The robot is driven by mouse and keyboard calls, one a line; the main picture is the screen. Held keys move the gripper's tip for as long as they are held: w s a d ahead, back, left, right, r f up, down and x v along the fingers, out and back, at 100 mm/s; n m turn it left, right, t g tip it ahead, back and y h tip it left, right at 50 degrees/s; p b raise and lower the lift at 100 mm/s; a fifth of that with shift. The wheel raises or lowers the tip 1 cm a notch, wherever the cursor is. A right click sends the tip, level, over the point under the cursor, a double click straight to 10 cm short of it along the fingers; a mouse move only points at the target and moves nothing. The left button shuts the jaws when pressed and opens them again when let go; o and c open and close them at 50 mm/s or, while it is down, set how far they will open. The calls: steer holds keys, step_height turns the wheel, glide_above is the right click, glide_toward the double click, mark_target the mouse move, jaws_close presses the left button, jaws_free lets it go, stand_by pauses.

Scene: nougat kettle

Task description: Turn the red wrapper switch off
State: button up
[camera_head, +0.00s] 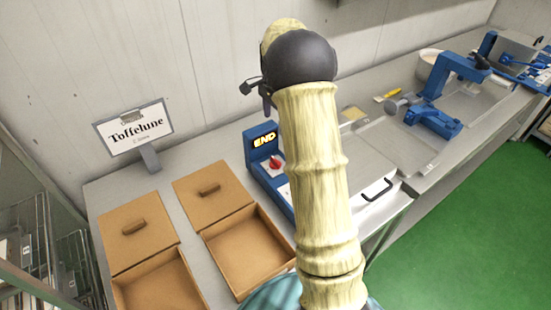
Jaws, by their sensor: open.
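The red wrapper switch (275,163) is a small red knob on a pale plate on the front of the blue wrapper machine (257,133). A lit display above it reads "END". The knob's exact turn angle is too small to tell. My pale, ringed arm rises through the middle of the view and hides the machine's right part. My gripper (256,97) shows in part as small dark fingers left of the dark arm joint. In the picture it is above the display and switch, apart from them, open, with nothing seen between its fingers.
Two brown boxes, an open one (247,251) and another at far left, lie left of the machine with knobbed lids (211,191) behind. A "Toffelune" sign (134,131) stands at the back. A blue machine (437,95) stands farther right. Green floor is clear at right.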

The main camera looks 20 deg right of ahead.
mark_target(275, 160)
stand_by(0.3)
step_height(275, 160, down, 17)
steer(key=p, duration=0.4)
steer(key=shift+f, duration=0.2)
steer(key=c, duration=1)
